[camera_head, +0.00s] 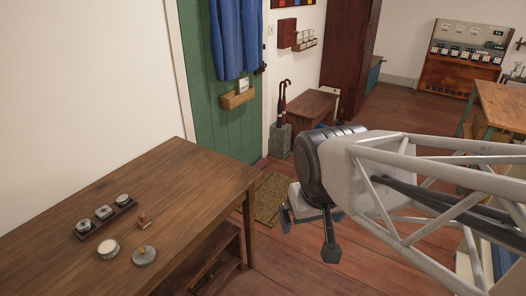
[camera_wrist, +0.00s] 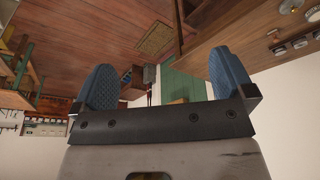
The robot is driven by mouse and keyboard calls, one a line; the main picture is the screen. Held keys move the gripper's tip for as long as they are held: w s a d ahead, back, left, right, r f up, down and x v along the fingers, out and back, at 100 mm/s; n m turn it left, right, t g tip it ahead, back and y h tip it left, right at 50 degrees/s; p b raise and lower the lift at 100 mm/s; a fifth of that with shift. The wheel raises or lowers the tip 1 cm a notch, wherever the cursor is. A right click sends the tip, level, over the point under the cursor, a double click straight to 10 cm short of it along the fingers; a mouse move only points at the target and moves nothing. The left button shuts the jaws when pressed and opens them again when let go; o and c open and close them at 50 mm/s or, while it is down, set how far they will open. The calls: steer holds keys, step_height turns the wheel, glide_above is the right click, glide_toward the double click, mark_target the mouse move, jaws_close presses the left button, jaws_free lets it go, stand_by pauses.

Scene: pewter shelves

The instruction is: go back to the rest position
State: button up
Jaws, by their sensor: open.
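My gripper (camera_head: 308,225) hangs in the air to the right of the wooden table, in front of the green door, with its fingers spread apart. In the wrist view its two blue finger pads (camera_wrist: 158,88) stand wide apart with nothing between them. The arm's white lattice link reaches in from the right edge of the head view.
A doormat (camera_head: 270,200) lies on the floor behind my gripper. An umbrella stand (camera_head: 280,141) stands beyond.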

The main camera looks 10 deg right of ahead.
steer(key=s, duration=0.2)
steer(key=shift+s+d+r+g, duration=0.15)
steer(key=shift+s+r+g, duration=0.15)
steer(key=shift+s+r, duration=0.1)
stand_by(1.9)
steer(key=w+a+f+m+g+y, duration=0.1)
steer(key=w+a+f+m+y, duration=0.3)
steer(key=w+a+f, duration=0.5)
steer(key=w+a+f+m+g+y, duration=0.2)
steer(key=w+a+f+m+y, duration=0.4)
steer(key=a, duration=0.5)
steer(key=w+a+f+m+g+y, duration=0.1)
steer(key=w+a+f+m+y, duration=0.15)
steer(key=w+a+f, duration=0.6)
steer(key=w+a+f+m, duration=0.1)
steer(key=a+f+m, duration=0.1)
steer(key=f, duration=0.1)
steer(key=w+a+f+m+t+y, duration=0.1)
steer(key=w+a+f, duration=0.1)
steer(key=a+f, duration=0.1)
steer(key=w+a+f+m, duration=0.2)
steer(key=a+f, duration=0.1)
steer(key=shift+w+a+f+m+y, duration=0.1)
steer(key=shift+a+f+m+y, duration=0.05)
steer(key=shift+f+m+y, duration=0.15)
steer(key=shift+r, duration=0.1)
steer(key=shift+a, duration=0.1)
steer(key=shift+x, duration=1.2)
